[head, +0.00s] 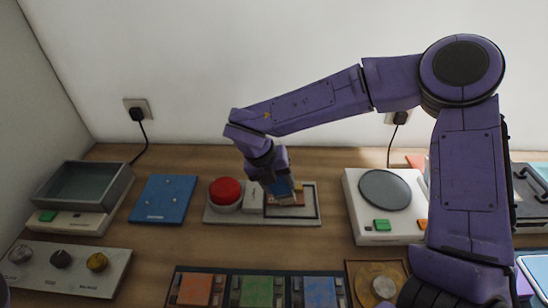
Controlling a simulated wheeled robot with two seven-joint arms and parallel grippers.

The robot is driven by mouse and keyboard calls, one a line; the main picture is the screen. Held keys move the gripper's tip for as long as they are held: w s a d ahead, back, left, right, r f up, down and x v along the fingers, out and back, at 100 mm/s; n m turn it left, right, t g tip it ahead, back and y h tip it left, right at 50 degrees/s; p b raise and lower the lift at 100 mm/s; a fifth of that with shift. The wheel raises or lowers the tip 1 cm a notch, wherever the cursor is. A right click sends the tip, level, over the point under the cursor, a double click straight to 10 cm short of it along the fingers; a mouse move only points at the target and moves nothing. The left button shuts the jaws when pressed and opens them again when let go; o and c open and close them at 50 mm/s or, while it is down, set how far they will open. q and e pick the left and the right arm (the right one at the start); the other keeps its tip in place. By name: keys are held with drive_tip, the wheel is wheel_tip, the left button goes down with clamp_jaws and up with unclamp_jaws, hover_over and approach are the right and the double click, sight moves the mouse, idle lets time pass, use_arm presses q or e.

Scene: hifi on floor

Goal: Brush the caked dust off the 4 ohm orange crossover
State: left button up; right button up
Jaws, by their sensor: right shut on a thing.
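My right gripper (276,183) reaches down over a grey board (232,218) at the middle of the bench. An orange block (195,289) lies in the left slot of a dark tray (226,273) at the front. No ohm marking or dust is readable. My left gripper is not in view.
The board carries a red button (225,191). A green block (257,291) and a blue block (320,291) share the tray. A blue plate (163,199) and grey bin (84,184) stand left. A white unit with a round plate (384,190) stands right.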

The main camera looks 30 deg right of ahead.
drive_tip(key=shift+w+a+r, duration=0.1)
drive_tip(key=shift+a+r, duration=0.05)
drive_tip(key=shift+a, duration=0.2)
drive_tip(key=r+p, duration=0.3)
drive_tip(key=r, duration=0.1)
drive_tip(key=shift+s+d, duration=0.25)
wheel_tip(320, 180, up, 2)
drive_tip(key=shift+w+r+p, duration=0.1)
drive_tip(key=shift+w+p, duration=0.05)
drive_tip(key=shift+p, duration=0.9)
drive_tip(key=shift+r+p, duration=0.6)
drive_tip(key=shift+r, duration=0.2)
drive_tip(key=shift+f, duration=0.1)
